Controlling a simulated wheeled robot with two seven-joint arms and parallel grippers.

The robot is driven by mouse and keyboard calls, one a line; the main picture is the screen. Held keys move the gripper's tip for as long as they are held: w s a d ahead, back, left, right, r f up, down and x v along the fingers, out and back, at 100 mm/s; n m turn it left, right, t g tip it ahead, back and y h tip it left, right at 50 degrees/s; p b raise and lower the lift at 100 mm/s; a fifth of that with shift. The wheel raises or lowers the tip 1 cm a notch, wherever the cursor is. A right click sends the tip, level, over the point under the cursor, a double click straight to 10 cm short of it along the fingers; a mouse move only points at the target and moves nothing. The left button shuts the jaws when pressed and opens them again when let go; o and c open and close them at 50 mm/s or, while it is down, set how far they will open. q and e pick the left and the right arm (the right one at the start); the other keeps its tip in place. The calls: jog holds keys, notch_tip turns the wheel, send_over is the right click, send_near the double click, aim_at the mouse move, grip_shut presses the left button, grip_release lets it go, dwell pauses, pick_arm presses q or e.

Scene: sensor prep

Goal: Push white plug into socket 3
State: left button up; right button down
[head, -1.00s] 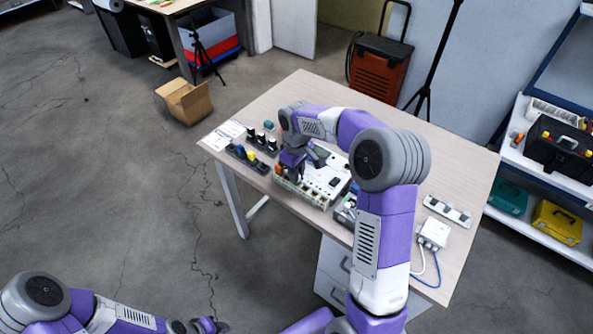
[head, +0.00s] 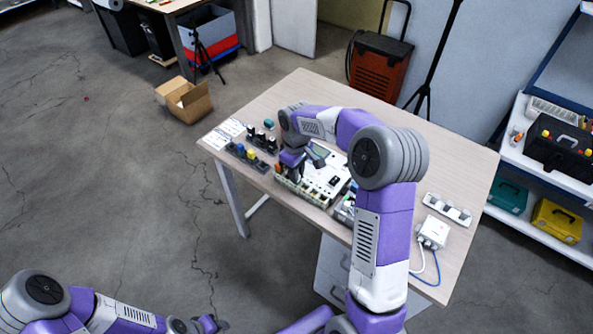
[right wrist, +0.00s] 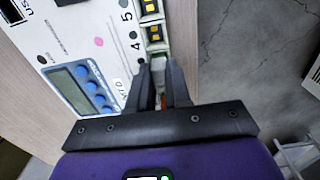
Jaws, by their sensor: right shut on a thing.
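The white sensor board (head: 325,180) lies on the table, with a row of sockets along its front edge. In the right wrist view, sockets with yellow insides (right wrist: 154,33) show beside the printed numbers 4 and 5. My right gripper (head: 290,174) points down over this row. In the right wrist view my right gripper (right wrist: 160,80) is shut just past the number 4, over the row. What it holds is mostly hidden between the fingers, and socket 3 is covered. I cannot tell how deep the plug sits. My left gripper (head: 210,325) is low at the bottom edge, away from the table.
A dark rack (head: 247,160) with yellow and blue plugs stands left of the board, with another dark rack (head: 262,138) behind it. A white box with cables (head: 433,232) and a strip (head: 447,209) lie on the right. The table's back right is clear.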

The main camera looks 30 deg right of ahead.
jog(key=shift+f, duration=0.2)
dwell(0.5)
jog(key=c, duration=0.8)
grip_release()
jog(key=shift+r+p, duration=3.2)
jog(key=shift+r, duration=0.4)
jog(key=shift+f, duration=0.1)
